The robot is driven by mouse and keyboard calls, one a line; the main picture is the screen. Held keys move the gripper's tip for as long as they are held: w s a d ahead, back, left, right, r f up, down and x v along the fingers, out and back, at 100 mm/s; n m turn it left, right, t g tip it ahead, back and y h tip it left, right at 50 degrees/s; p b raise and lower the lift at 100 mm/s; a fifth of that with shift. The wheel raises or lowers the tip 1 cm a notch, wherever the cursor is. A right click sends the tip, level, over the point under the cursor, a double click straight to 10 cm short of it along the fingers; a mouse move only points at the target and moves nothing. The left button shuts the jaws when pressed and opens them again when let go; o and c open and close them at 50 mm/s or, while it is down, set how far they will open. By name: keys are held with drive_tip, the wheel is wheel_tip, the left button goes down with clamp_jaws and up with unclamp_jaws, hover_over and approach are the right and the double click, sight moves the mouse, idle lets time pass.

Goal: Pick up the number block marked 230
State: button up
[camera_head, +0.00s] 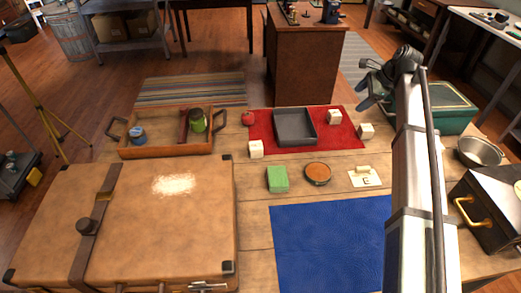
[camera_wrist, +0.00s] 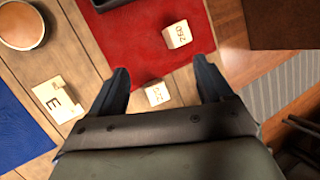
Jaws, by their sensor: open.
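Three white number blocks are in the head view. One (camera_head: 256,149) is at the mat's left front corner, one (camera_head: 334,116) is on the red mat, and one (camera_head: 366,131) is by its right edge. The wrist view shows the mat block (camera_wrist: 178,35), whose upside-down mark looks like 260. It also shows the right-edge block (camera_wrist: 157,93), whose digits are too small to read surely. The left block's mark is unreadable. My gripper (camera_wrist: 161,66) is open and empty above the table, its fingers framing the right-edge block in the wrist view without visible contact.
A grey tray (camera_head: 294,127) lies on the red mat (camera_head: 345,143). A green case (camera_head: 440,108) and metal bowl (camera_head: 480,151) are at right.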

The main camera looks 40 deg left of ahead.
drive_tip(key=s+a+f+n+g+h, duration=0.1)
drive_tip(key=s+a+f+n+g, duration=0.15)
drive_tip(key=s+a, duration=1.05)
drive_tip(key=g+h, duration=0.2)
approach(255, 145)
drive_tip(key=x, duration=0.6)
drive_tip(key=shift+a+r, duration=0.1)
drive_tip(key=shift+a, duration=0.1)
drive_tip(key=shift+d+x, duration=0.1)
drive_tip(key=shift+x, duration=1.2)
drive_tip(key=shift+d+x, duration=0.15)
drive_tip(key=shift+x, duration=1.15)
drive_tip(key=shift+c, duration=0.3)
drive_tip(key=c, duration=1)
